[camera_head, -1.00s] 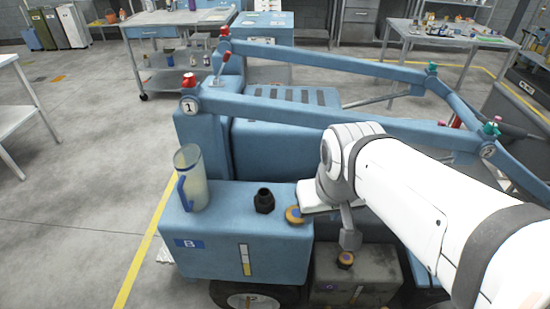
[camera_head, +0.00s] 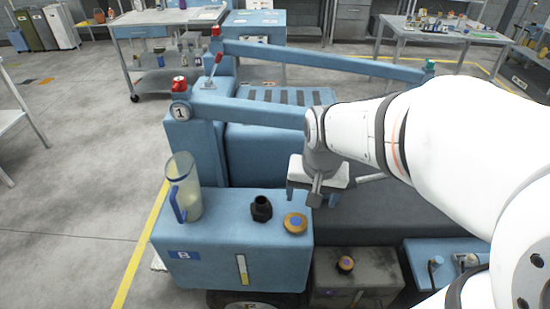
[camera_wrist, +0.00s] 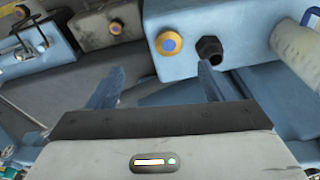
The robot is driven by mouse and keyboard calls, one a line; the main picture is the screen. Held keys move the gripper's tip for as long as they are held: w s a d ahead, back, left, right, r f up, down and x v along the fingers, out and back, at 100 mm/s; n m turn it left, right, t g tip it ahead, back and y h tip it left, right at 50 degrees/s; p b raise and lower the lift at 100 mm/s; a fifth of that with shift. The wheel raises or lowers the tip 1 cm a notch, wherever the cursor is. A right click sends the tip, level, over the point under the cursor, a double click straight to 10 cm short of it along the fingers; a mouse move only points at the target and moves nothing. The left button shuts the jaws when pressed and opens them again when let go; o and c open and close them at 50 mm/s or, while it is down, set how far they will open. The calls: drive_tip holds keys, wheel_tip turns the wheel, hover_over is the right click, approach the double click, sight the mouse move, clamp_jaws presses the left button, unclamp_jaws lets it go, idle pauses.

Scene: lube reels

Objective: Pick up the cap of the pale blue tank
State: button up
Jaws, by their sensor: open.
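The pale blue tank (camera_head: 205,262) stands at the front, marked with a B label. Its round orange cap with a blue centre (camera_head: 295,223) sits on the tank top near the right edge, right of the black filler neck (camera_head: 261,209). The cap also shows in the wrist view (camera_wrist: 169,43), above and between the fingers. My gripper (camera_head: 312,196) is open and empty, just behind and slightly right of the cap in the head view. It is apart from the cap. Its fingers (camera_wrist: 157,82) also show in the wrist view.
A clear jug with a blue handle (camera_head: 184,192) stands on the tank's left side. A dark grey tank (camera_head: 380,280) with a similar cap (camera_head: 346,264) is at right. A blue frame rail (camera_head: 250,112) runs behind. Another small blue tank (camera_head: 440,248) is farther right.

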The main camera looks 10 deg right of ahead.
sight(296, 221)
drive_tip(key=shift+o, duration=1.4)
drive_tip(key=w+f+m+g, duration=0.2)
drive_tip(key=w+f+m, duration=0.3)
drive_tip(key=f, duration=0.8)
drive_tip(key=w, duration=0.3)
drive_tip(key=shift+w+m+b, duration=0.3)
drive_tip(key=shift+w+m, duration=0.1)
drive_tip(key=shift+w+f, duration=0.1)
drive_tip(key=shift+f, duration=0.2)
drive_tip(key=shift+w+f+p, duration=0.15)
drive_tip(key=shift+f+p, duration=0.2)
drive_tip(key=shift+f, duration=1.65)
drive_tip(key=shift+w+f+p, duration=0.1)
drive_tip(key=shift+f+p, duration=0.25)
drive_tip(key=shift+f, duration=1.65)
drive_tip(key=shift+c, duration=0.2)
drive_tip(key=c, duration=1.1)
